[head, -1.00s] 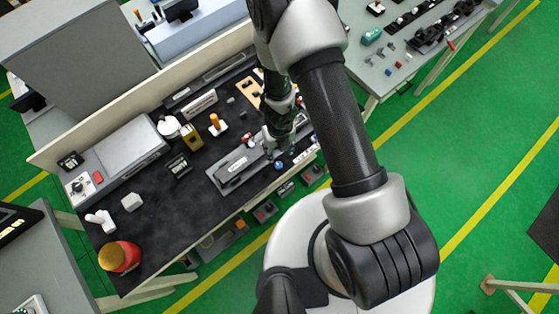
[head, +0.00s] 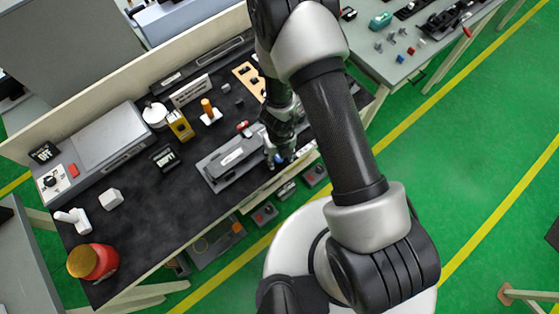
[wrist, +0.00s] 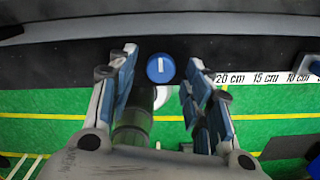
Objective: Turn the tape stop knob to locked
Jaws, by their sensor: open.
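A round blue knob (wrist: 160,68) with a white pointer line shows in the wrist view, on the bench's edge strip beside the printed centimetre scale (wrist: 262,77). Its line runs nearly straight up and down in that picture. My gripper (wrist: 159,76) is open, with one finger on each side of the knob and visible gaps between. I cannot tell whether the fingertips are down at the knob's height. In the head view my gripper (head: 279,158) is over the front edge of the black bench (head: 135,222) and largely hides the knob.
A grey fixture (head: 230,158) lies left of my gripper. An orange-topped post (head: 208,110), a yellow block (head: 180,126) and a grey control box (head: 105,140) stand farther left.

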